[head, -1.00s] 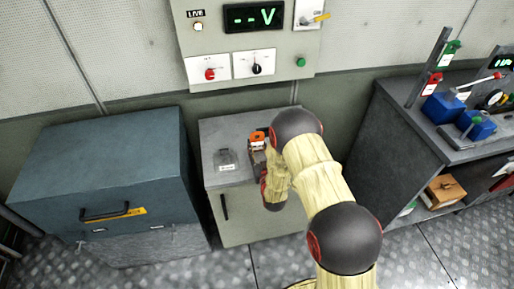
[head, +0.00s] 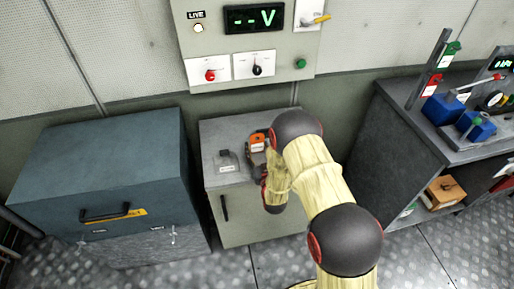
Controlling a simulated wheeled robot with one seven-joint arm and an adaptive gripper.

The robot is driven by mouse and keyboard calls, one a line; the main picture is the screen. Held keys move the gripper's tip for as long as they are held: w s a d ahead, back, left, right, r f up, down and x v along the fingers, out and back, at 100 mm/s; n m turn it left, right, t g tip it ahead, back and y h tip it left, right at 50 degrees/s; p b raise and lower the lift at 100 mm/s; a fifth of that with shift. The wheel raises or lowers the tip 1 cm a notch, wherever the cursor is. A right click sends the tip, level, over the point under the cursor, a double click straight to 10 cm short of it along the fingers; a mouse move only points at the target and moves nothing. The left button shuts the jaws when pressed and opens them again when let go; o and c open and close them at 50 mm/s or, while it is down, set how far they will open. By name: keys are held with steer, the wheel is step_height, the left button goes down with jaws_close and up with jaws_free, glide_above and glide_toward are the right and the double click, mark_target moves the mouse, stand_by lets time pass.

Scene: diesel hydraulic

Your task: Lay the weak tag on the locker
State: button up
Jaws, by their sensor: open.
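The grey locker (head: 236,215) with a dark handle stands in the middle, below the wall panel. On its top lie a grey item with a white label (head: 227,162) and, to the right, an orange-and-dark item with a pale label (head: 257,142). I cannot read either label, so I cannot tell which is the weak tag. My gripper (head: 260,171) is open at the locker's right side, close to the orange item. My arm hides most of it, and I cannot tell whether they touch.
A blue-grey chest (head: 100,160) stands left of the locker. A dark bench (head: 425,125) on the right holds a stand with red and green tags (head: 432,80) and blue blocks (head: 442,108). The wall panel (head: 245,65) has switches and a display. Bare locker top lies at its left.

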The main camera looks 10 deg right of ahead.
steer(key=s+p, duration=0.1)
steer(key=s, duration=1)
steer(key=shift+d+p, duration=0.1)
steer(key=shift+p, duration=0.2)
steer(key=w+r+g, duration=0.3)
steer(key=w+r, duration=0.2)
steer(key=r, duration=0.4)
steer(key=s+r+g, duration=0.3)
steer(key=s+r, duration=0.1)
steer(key=r, duration=0.8)
steer(key=s+d+r+g, duration=0.1)
steer(key=s+r+g, duration=0.2)
steer(key=s, duration=1.3)
steer(key=s+r+g, duration=0.3)
steer(key=s+r, duration=0.4)
steer(key=s, duration=0.9)
steer(key=shift+s+d+r, duration=0.4)
steer(key=shift+c, duration=0.2)
